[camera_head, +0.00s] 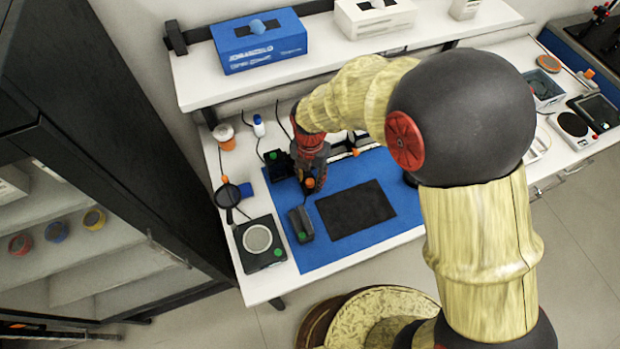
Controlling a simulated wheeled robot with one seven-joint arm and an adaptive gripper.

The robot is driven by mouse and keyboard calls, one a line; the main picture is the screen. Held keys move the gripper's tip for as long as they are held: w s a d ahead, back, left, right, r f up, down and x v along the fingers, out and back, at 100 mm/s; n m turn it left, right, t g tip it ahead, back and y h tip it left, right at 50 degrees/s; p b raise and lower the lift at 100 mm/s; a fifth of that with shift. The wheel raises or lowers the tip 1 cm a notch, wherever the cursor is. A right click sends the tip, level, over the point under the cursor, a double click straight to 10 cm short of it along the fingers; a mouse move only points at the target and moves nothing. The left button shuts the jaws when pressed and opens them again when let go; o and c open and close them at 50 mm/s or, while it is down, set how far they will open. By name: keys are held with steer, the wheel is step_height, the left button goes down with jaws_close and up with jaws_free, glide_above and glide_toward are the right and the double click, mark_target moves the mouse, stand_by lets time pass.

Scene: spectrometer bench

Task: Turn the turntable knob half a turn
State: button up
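My gripper (309,176), dark with a red wrist, points down over the back left part of the blue mat (385,172). A small orange part (310,183) shows at its fingertips. It may be the turntable knob, but the view is too small to be sure. I cannot tell whether the fingers touch it or are shut on it. A black device (277,165) with a green light stands just left of the gripper. The turntable itself cannot be clearly made out; my gripper and arm hide part of the bench's back.
A black box with a green button (300,225) and a dark pad (356,209) lie on the mat. A round-plated device (259,243), a black round-headed tool (228,196) and bottles (226,138) stand left. A shelf (195,83) overhangs the bench's back.

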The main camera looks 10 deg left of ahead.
steer(key=shift+f, duration=0.25)
steer(key=shift+c, duration=0.5)
steer(key=c, duration=0.8)
jaws_close()
